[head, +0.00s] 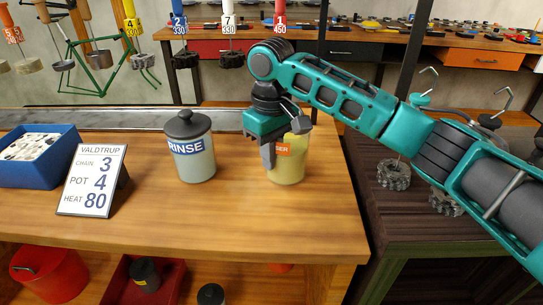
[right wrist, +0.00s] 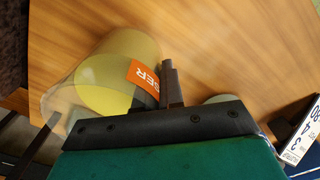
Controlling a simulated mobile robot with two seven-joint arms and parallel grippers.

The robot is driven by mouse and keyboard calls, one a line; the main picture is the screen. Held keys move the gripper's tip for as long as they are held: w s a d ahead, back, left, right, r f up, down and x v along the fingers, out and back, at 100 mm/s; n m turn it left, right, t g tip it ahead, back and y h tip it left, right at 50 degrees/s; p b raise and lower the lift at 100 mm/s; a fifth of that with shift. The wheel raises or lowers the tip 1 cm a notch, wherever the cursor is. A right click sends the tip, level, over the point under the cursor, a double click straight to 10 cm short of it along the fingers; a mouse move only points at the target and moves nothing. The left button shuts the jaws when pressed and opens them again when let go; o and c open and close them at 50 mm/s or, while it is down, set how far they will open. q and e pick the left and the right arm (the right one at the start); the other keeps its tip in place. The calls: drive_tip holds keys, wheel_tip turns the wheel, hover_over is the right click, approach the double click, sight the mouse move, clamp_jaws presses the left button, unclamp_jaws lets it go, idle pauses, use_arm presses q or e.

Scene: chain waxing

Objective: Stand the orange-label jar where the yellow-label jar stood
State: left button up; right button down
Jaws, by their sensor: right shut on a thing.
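The orange-label jar (head: 290,165) is clear with yellow contents, near the right end of the wooden bench. My right gripper (head: 282,150) is over it from above, one dark finger down its near left side, and is shut on it. The gripper hides the jar's top and part of its label. In the right wrist view the jar (right wrist: 115,80) lies left of a dark finger (right wrist: 172,85), its orange label against that finger. I cannot tell whether its base touches the bench. No yellow-label jar shows. My left gripper is not in view.
A grey-lidded RINSE jar (head: 191,150) stands left of the orange-label jar. A sign (head: 92,182) reading chain 3, pot 4, heat 80 and a blue bin (head: 38,165) stand farther left. The bench front (head: 200,220) is clear. Red containers sit below.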

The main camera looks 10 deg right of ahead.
drive_tip(key=c, duration=1.7)
unclamp_jaws()
drive_tip(key=shift+f, duration=0.2)
drive_tip(key=o, duration=0.4)
drive_tip(key=shift+o, duration=0.2)
wheel_tip(320, 180, up, 11)
drive_tip(key=shift+p, duration=0.95)
drive_tip(key=shift+r, duration=0.7)
